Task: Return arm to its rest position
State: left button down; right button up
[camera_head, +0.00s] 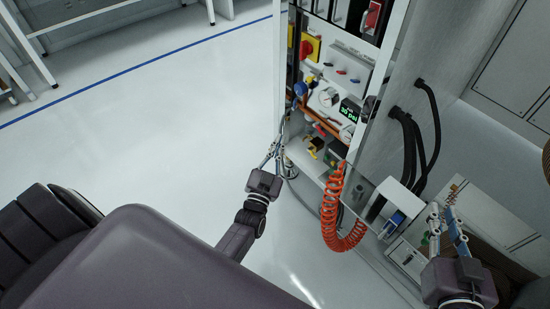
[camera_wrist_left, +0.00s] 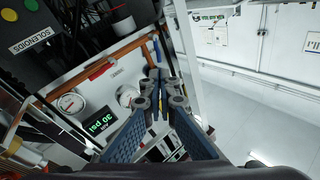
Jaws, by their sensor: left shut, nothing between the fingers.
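My left gripper (camera_head: 277,147) reaches in from the lower left and stands in front of the open test handler cabinet (camera_head: 372,130). In the left wrist view, its two blue-padded fingers (camera_wrist_left: 158,76) meet at the tips, shut with nothing between them. Behind the fingers are the panel's round gauges and orange pipe. My right gripper (camera_head: 442,203) is at the lower right of the head view. Its two fingers stand apart with no object visible between them, over the bench area beside the cabinet.
A coiled orange hose (camera_head: 333,215) hangs at the cabinet's front, right of my left gripper. The green-lit pressure display (camera_wrist_left: 101,122) sits on the panel. Black cables (camera_head: 410,140) run down the cabinet's side. The floor (camera_head: 150,130) on the left is clear, crossed by a blue line.

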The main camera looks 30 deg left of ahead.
pick_arm(q)
jog(key=shift+s+f, duration=0.15)
jog(key=shift+s, duration=0.15)
pick_arm(e)
jog(key=shift+s+r, duration=0.15)
jog(key=shift+r, duration=0.15)
